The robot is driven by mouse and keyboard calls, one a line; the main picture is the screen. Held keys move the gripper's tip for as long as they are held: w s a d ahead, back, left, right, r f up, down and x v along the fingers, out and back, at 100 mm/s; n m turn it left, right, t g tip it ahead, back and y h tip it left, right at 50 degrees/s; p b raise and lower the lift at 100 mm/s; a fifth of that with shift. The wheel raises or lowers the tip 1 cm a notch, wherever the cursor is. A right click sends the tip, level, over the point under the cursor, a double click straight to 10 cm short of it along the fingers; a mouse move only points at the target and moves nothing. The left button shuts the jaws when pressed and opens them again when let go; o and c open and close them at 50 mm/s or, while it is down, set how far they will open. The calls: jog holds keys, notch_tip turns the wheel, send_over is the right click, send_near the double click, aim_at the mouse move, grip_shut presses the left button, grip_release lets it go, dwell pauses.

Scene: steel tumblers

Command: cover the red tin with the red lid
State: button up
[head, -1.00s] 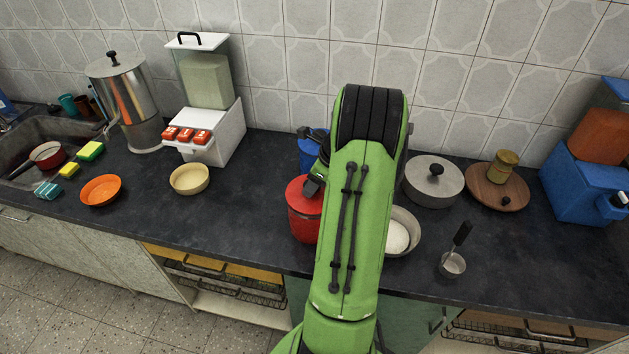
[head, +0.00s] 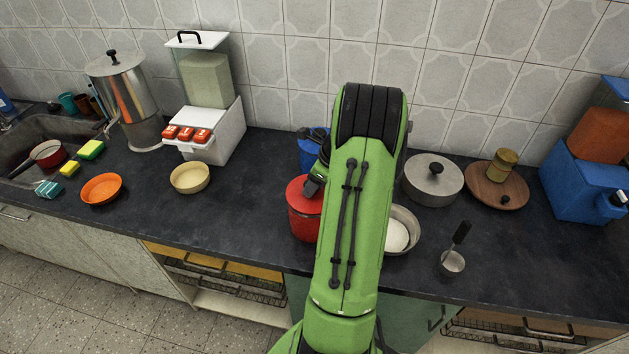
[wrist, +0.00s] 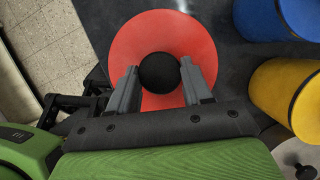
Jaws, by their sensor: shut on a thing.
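The red tin (head: 302,225) stands upright on the dark counter, partly hidden behind my green arm in the head view. The red lid (wrist: 137,40) fills the middle of the wrist view as a round disc with a black knob (wrist: 159,73). My gripper (wrist: 158,69) is shut on this knob, one finger on each side. In the head view the lid (head: 297,187) is at the top of the tin, with part of my gripper (head: 314,185) over it. The lid hides the tin in the wrist view, and I cannot tell whether its rim is fully seated.
A blue canister (head: 309,158) stands close behind the tin; a yellow one (wrist: 268,90) shows in the wrist view. A bowl with white contents (head: 404,215) and a grey lidded pot (head: 425,190) are right of my arm.

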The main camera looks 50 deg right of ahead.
jog(key=shift+f, duration=0.6)
jog(key=o, duration=1.1)
jog(key=shift+o, duration=0.2)
jog(key=p+v, duration=0.3)
jog(key=v, duration=1.2)
jog(key=shift+r, duration=0.35)
jog(key=shift+s, duration=0.15)
